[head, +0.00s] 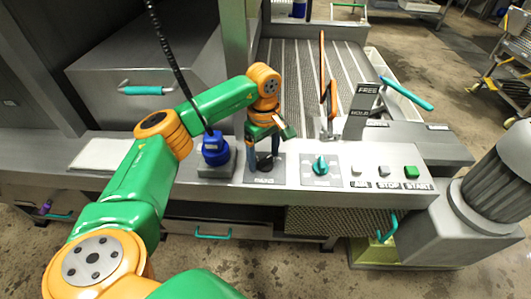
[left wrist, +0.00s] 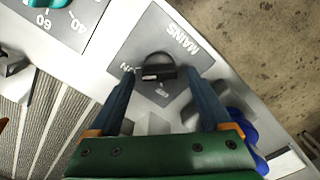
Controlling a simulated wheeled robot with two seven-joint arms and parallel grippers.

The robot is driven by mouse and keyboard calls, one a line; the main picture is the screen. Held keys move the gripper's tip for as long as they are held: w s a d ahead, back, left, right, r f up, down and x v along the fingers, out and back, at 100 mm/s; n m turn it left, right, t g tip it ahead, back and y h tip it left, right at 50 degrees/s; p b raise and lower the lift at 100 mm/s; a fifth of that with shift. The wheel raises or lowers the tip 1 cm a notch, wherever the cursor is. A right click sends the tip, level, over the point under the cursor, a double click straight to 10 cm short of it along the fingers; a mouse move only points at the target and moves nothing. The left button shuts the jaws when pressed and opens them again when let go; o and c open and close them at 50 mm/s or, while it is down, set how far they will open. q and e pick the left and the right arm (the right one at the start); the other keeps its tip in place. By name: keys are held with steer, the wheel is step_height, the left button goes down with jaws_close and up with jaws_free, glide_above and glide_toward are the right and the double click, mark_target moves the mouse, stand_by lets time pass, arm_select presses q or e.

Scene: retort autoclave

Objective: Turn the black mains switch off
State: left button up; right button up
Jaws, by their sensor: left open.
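The black mains switch (left wrist: 158,68) sits on a grey plate marked MAINS (left wrist: 192,45) on the control panel. In the left wrist view its bar lies roughly across the picture, between my two fingers. Smaller lettering beside it is partly covered and hard to read. My left gripper (left wrist: 160,77) is open, with one finger on each side of the switch; I cannot tell whether either touches it. In the head view my left gripper (head: 265,153) points down over the switch (head: 265,164), partly hiding it. My right gripper is not in view.
A blue plug (head: 215,148) with a black cable stands left of the switch. A teal dial (head: 321,165) is to its right, then small buttons and a green START button (head: 411,172). An orange-edged lever (head: 329,85) rises behind the panel.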

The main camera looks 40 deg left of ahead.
arm_select(q)
steer(key=shift+s+r, duration=0.1)
steer(key=shift+r, duration=0.05)
steer(key=c, duration=0.6)
jaws_close()
steer(key=shift+n, duration=0.4)
steer(key=n+p, duration=0.1)
steer(key=n, duration=0.1)
steer(key=shift+n, duration=0.4)
steer(key=n+p, duration=0.1)
steer(key=n, duration=0.4)
steer(key=shift+s, duration=0.15)
steer(key=n+p, duration=0.1)
steer(key=n, duration=0.4)
steer(key=shift+d, duration=0.15)
steer(key=shift+s+n+p, duration=0.1)
steer(key=shift+n+p, duration=0.4)
steer(key=shift+n, duration=1.7)
